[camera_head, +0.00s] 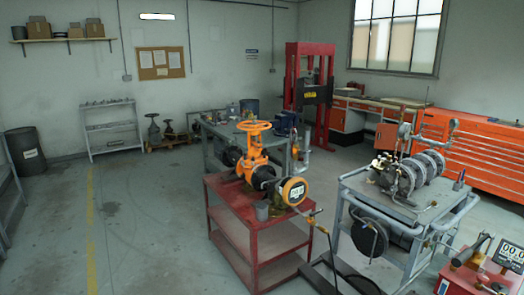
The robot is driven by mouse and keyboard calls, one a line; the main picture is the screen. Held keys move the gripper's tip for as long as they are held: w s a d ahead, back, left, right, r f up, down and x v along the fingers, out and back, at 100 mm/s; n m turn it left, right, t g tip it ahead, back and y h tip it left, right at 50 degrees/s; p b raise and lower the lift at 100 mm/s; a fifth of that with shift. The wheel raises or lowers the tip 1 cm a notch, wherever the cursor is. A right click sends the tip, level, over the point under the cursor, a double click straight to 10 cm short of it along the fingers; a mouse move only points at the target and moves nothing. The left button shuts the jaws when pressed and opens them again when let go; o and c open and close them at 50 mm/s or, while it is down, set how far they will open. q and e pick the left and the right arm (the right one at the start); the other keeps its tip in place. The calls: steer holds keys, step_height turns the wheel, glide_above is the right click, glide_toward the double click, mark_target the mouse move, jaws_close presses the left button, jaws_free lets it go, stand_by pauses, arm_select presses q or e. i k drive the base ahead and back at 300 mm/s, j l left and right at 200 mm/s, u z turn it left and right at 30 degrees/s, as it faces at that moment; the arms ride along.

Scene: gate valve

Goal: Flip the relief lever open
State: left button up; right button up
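An orange gate valve (252,158) with a round handwheel (254,127) on top stands on a red cart (228,205) in the middle of the head view. A round dial with an orange rim (293,191) is at the valve's right end. A thin fitting with a small brass-coloured end (318,212) sticks out to the right below the dial. I cannot tell for sure which part is the relief lever, or its position. Neither of my grippers shows in the head view.
A grey cart (352,185) with a ribbed pump unit (412,175) stands to the right. A red box with a digital display (511,254) is at the lower right. A workbench (212,133) and red press (291,85) stand behind.

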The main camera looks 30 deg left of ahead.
mark_target(300, 152)
steer(key=i+j+u, duration=0.25)
steer(key=i, duration=0.15)
steer(key=i+j+u, duration=0.25)
steer(key=i, duration=0.2)
steer(key=i+u, duration=0.25)
steer(key=i, duration=0.15)
